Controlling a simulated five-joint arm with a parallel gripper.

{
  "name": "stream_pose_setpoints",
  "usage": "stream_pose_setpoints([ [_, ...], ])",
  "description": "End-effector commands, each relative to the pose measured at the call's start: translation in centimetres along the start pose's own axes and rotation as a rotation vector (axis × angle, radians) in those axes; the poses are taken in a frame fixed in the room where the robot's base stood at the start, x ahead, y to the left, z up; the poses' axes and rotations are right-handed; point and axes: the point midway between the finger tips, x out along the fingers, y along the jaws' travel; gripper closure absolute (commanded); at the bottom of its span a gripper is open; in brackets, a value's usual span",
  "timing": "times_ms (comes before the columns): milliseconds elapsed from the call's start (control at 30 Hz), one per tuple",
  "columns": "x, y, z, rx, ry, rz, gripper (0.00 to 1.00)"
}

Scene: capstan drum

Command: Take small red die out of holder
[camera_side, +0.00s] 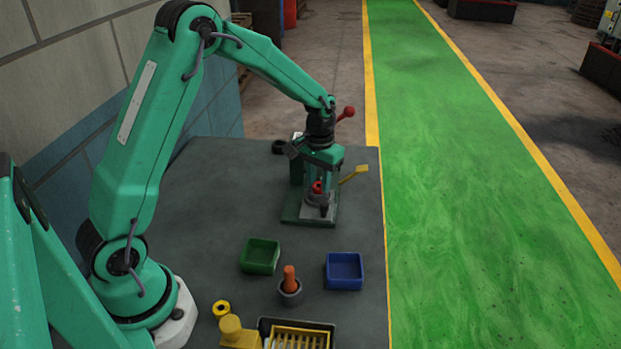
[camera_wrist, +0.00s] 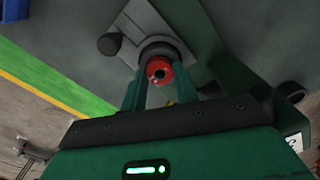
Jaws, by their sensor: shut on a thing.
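The small red die (camera_side: 317,187) is a short red round piece at the grey holder (camera_side: 316,200), on the green base plate (camera_side: 292,214) of a small press. In the wrist view the die (camera_wrist: 158,72) shows a dark hole in its top, and the dark ring of the holder (camera_wrist: 160,50) lies around or behind it. My gripper (camera_side: 319,182) points down over the holder. Its two green fingers (camera_wrist: 160,84) stand on either side of the die and are shut on it. I cannot tell whether the die's lower end is still inside the holder.
A red-knobbed lever (camera_side: 348,112) and a yellow handle (camera_side: 355,174) stick out close to my gripper. A green bin (camera_side: 260,256), a blue bin (camera_side: 344,271) and an orange-handled tool in a cup (camera_side: 290,284) stand nearer the front. The table's left middle is clear.

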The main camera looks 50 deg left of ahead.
Motion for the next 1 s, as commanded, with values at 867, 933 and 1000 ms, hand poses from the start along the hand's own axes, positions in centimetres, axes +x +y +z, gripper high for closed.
stream_pose_setpoints([
  [867, -3.1, 0.0, -0.1, 0.000, 0.003, 0.000, 0.92],
  [933, -3.4, 0.0, -0.1, 0.000, 0.002, 0.000, 0.92],
  [1000, -3.6, 0.0, -0.1, 0.000, 0.002, 0.000, 0.92],
])
